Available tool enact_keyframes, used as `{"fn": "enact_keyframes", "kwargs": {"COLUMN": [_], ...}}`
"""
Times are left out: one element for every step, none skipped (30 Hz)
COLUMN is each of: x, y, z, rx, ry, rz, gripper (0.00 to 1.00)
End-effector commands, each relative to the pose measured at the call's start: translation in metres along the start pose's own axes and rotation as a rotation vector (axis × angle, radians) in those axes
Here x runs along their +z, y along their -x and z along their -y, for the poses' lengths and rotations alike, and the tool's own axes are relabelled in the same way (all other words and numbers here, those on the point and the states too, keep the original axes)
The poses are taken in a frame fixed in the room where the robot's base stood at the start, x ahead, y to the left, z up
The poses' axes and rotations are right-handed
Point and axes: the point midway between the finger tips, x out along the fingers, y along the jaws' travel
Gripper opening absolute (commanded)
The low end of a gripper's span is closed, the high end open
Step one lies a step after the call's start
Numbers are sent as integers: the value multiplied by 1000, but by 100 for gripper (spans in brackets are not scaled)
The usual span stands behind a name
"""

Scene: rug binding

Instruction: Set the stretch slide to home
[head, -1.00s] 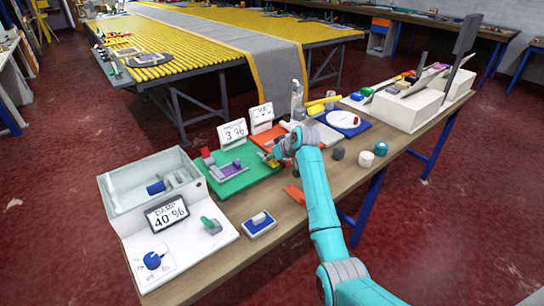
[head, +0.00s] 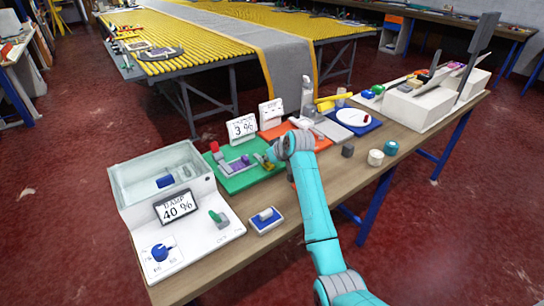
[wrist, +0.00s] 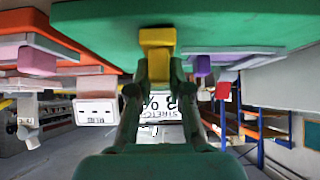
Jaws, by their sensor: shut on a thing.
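The stretch station is a green board (head: 232,182) on the bench, with a white sign (head: 241,127) reading 3 %. The sign shows upside down in the wrist view (wrist: 160,104), with the word STRETCH. A purple piece (head: 238,164) and a red block (head: 214,147) sit on the board; they also show right of my fingers in the wrist view. My gripper (wrist: 158,78) is shut on a yellow block (wrist: 158,62) at the board's right end. In the head view my wrist partly hides this spot, and I cannot tell how the block joins the slide.
A white damp unit (head: 187,240) reading 40 % stands left, with a blue-and-white switch (head: 265,220) beside it. An orange board (head: 318,142) and blue board (head: 369,124) lie right. Small cylinders (head: 375,157) stand near the front edge.

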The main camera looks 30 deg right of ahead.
Motion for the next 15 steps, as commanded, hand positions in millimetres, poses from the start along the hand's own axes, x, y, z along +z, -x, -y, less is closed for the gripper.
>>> {"fn": "enact_keyframes", "kwargs": {"x": [0,0,0,0,0,1,1,1,1,0,0,0,0,0,0], "y": [-1,-1,-1,-1,-1,-1,-1,-1,-1,-1,-1,-1,-1,-1,-1], "z": [4,4,4,4,5,4,4,4,4,4,3,3,3,3,3], "rx": [-8,-8,-9,-9,-10,-10,-9,-9,-8,-8,-8,-7,-7,-7,-6], "ry": [0,0,0,0,1,1,1,1,0,0,0,0,0,0,0], "rz": [2,2,2,3,3,3,3,3,3,3,3,2,2,2,2], "gripper": [0,0,0,0,26,36,43,44,44,44,44,44,44,44,44]}}
